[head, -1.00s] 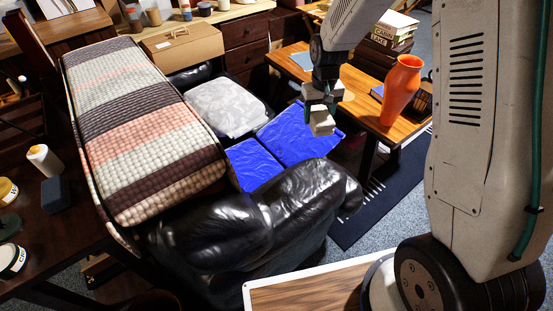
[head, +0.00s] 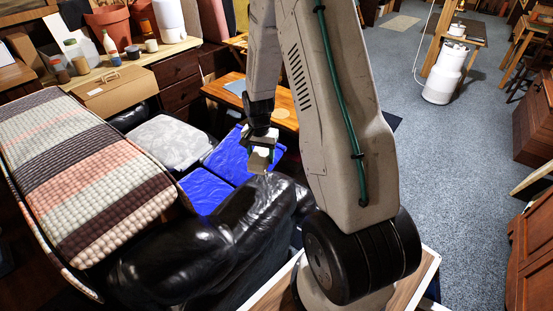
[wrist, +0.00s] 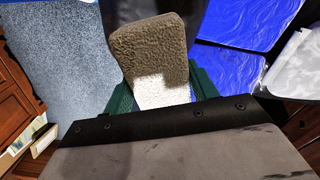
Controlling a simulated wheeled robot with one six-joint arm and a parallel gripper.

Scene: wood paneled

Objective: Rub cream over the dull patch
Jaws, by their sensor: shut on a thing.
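My gripper (head: 262,142) is shut on a pale block-shaped pad (head: 259,160). In the wrist view the pad (wrist: 150,48) has a rough brown-grey face and a white part between the green fingers. My gripper hangs over the black leather sofa, near its shiny armrest (head: 245,215) and the right blue seat cushion (head: 228,160). I cannot tell whether the pad touches the leather. I cannot make out a dull patch on the leather, and no cream jar can be identified now.
A striped woven cover (head: 75,170) lies over the left part. A grey-white cushion (head: 165,142) sits beside the blue ones. A wooden table (head: 283,110) stands behind my arm. Bottles and a cardboard case (head: 115,92) are at the back left. Open carpet (head: 450,150) lies right.

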